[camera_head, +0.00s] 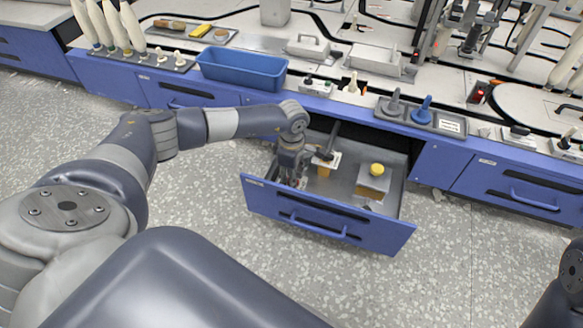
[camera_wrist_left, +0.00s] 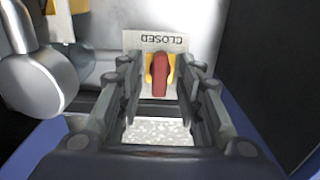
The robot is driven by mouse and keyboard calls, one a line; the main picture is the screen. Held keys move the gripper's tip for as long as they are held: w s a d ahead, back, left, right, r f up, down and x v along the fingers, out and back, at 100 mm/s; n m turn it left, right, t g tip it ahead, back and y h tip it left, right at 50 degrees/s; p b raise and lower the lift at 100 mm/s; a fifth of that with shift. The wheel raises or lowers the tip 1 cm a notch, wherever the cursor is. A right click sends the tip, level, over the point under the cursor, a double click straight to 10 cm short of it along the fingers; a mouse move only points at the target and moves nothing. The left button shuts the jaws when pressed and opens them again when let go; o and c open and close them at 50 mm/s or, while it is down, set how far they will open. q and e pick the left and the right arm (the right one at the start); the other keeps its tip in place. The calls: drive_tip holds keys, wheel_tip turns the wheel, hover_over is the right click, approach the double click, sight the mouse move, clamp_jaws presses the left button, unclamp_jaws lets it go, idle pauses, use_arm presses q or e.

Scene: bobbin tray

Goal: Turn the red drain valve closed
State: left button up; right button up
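The red valve handle (camera_wrist_left: 160,76) shows in the left wrist view, on a yellow part, with its long side upright in the picture. A pale plate (camera_wrist_left: 143,40) reading CLOSED upside down lies just beyond it. My left gripper (camera_wrist_left: 160,70) is open, with one finger on each side of the handle and gaps showing on both sides. I cannot tell how deep the fingers reach around it. In the head view my left gripper (camera_head: 292,178) is down inside the open blue drawer (camera_head: 330,228) at its left end, and the handle is hidden there. My right gripper is out of view.
A box with a yellow knob (camera_head: 377,169) stands in the drawer to the right of my gripper. A silver cylindrical part (camera_wrist_left: 35,75) is close on the left in the wrist view. A blue bin (camera_head: 242,70) and a blue-handled piece (camera_head: 422,108) are on the bench above.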

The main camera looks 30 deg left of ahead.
use_arm(q)
wheel_tip(320, 180, up, 12)
idle(0.6)
drive_tip(key=shift+r, duration=0.1)
idle(0.4)
